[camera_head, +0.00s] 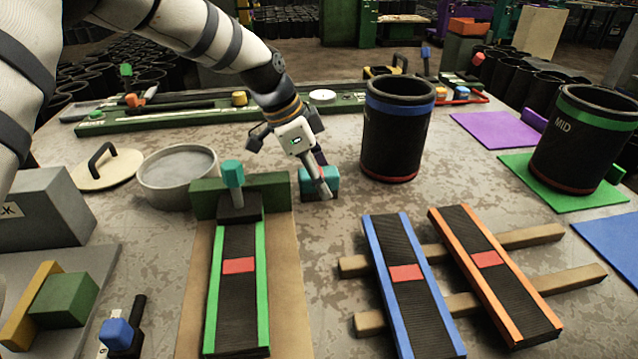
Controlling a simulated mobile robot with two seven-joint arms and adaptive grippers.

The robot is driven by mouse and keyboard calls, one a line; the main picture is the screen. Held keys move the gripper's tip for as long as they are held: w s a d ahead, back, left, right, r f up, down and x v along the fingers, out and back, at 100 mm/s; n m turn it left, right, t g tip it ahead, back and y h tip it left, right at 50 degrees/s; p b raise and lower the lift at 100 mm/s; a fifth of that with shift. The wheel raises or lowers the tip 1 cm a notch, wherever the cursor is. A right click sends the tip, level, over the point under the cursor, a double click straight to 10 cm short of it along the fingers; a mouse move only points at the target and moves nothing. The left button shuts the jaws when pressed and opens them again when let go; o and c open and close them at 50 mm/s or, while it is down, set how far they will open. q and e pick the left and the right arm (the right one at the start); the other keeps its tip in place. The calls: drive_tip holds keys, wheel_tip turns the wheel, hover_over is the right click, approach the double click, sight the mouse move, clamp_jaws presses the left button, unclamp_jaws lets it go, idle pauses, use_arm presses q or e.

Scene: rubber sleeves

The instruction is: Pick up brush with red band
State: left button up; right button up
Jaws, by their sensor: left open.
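I cannot pick out a brush with a red band for certain. My left gripper (298,148) is open above the middle of the table. A grey pointed part below it reaches down in front of a small teal block (306,184); I cannot tell whether they touch. Red bands show on three dark strips: a green-edged strip (238,305) at left, a blue-edged strip (412,305) in the middle and an orange-edged strip (497,282) at right. My right gripper is not in view.
A round grey basin (177,190) and a lid (105,172) stand at left. A black blue-banded cylinder (393,140) stands right of the gripper. A cylinder marked MID (580,140) stands on a green mat. A long green rail (180,119) lies behind.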

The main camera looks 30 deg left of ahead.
sight(326, 171)
use_arm(q)
drive_tip(key=shift+c, duration=0.6)
drive_tip(key=c, duration=1.2)
drive_tip(key=shift+o, duration=0.2)
drive_tip(key=shift+r, duration=0.1)
drive_tip(key=shift+r, duration=0.25)
wheel_tip(326, 171, up, 3)
drive_tip(key=shift+s+r, duration=0.1)
drive_tip(key=shift+r, duration=0.05)
drive_tip(key=s+d+r+p, duration=0.3)
drive_tip(key=s+d+r, duration=0.4)
drive_tip(key=s, duration=0.5)
wheel_tip(326, 171, up, 2)
drive_tip(key=shift+r, duration=0.1)
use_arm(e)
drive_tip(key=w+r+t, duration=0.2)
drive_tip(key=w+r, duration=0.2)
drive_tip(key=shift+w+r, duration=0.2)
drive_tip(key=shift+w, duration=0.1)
